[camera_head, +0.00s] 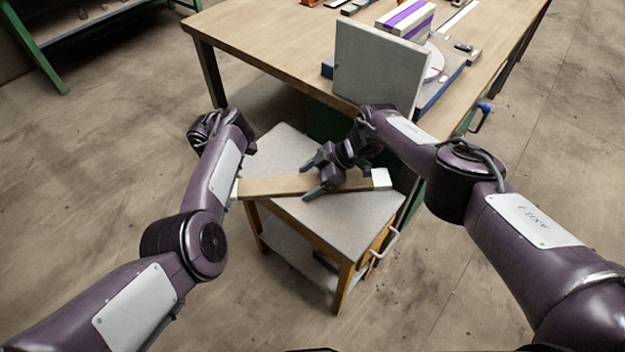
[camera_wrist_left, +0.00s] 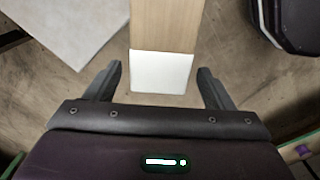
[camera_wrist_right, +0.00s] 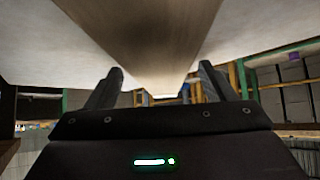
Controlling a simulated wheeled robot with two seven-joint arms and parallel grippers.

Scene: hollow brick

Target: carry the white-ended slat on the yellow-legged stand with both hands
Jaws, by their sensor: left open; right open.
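The slat (camera_head: 268,187) is pale wood with a white block at each end and lies across the grey top of the yellow-legged stand (camera_head: 350,222). Its right white end (camera_head: 381,179) is on the top; its left end (camera_head: 234,190) overhangs the left edge, partly behind my left arm. My right gripper (camera_head: 311,180) is open over the middle of the slat, one finger towards each long side; in the right wrist view the slat (camera_wrist_right: 145,35) runs between the fingers. My left gripper (camera_wrist_left: 160,78) is open around the white end in the left wrist view; my arm hides it in the head view.
A large wooden workbench (camera_head: 270,35) stands behind the stand, with a grey upright panel (camera_head: 378,68) at its near edge. A handle (camera_head: 385,243) sticks out at the stand's right side. A green-legged bench (camera_head: 45,55) is at far left. The floor left is clear.

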